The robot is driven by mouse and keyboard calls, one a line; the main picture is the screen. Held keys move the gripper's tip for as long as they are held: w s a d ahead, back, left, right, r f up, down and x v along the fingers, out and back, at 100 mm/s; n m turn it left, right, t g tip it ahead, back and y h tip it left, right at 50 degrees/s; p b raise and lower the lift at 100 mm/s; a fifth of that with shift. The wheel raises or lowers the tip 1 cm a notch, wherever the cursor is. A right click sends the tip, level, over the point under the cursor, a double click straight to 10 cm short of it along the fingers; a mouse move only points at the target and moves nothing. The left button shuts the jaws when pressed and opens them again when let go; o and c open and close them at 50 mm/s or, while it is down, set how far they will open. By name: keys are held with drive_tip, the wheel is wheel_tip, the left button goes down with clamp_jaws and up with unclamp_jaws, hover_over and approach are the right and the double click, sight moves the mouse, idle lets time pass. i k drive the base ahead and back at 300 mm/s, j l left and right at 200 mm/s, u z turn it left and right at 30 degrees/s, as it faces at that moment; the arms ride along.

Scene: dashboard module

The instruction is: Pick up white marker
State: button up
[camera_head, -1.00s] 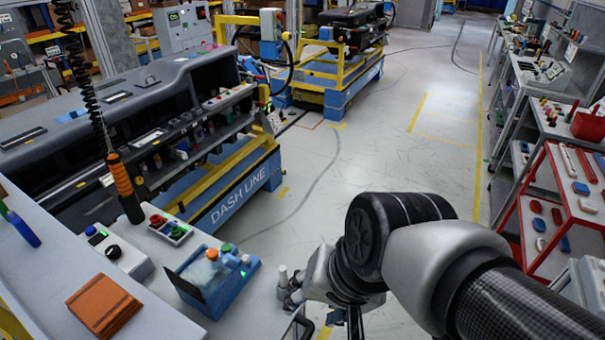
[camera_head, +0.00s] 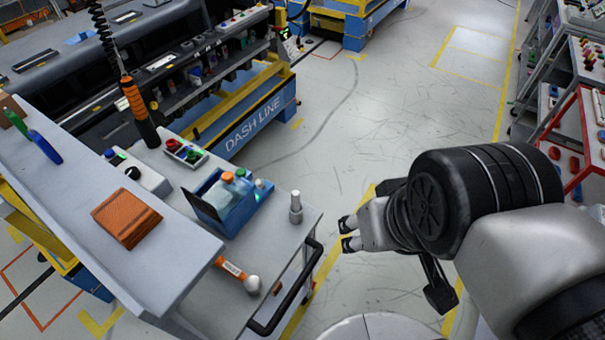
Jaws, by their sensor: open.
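A small pale upright cylinder with a narrower top, which looks like the white marker (camera_head: 296,208), stands near the right edge of the grey cart top (camera_head: 262,240). My gripper (camera_head: 347,235) is to the right of it, beyond the cart's edge, with its two dark fingertips pointing left. The jaws are apart and empty, and a clear gap shows between them and the marker. Nothing hides the marker.
A blue holder (camera_head: 228,203) with coloured caps stands left of the marker. A black handle (camera_head: 288,300) runs along the cart's end. A raised shelf (camera_head: 150,255) bears an orange-brown cloth (camera_head: 127,217).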

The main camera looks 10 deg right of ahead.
sight(295, 194)
drive_tip(key=k+j+z, duration=0.2)
drive_tip(key=j, duration=0.2)
drive_tip(key=j+z, duration=0.2)
drive_tip(key=j, duration=0.2)
drive_tip(key=k+j+z, duration=0.15)
drive_tip(key=j, duration=0.2)
drive_tip(key=k+j+z, duration=0.2)
drive_tip(key=j, duration=0.15)
drive_tip(key=i, duration=0.05)
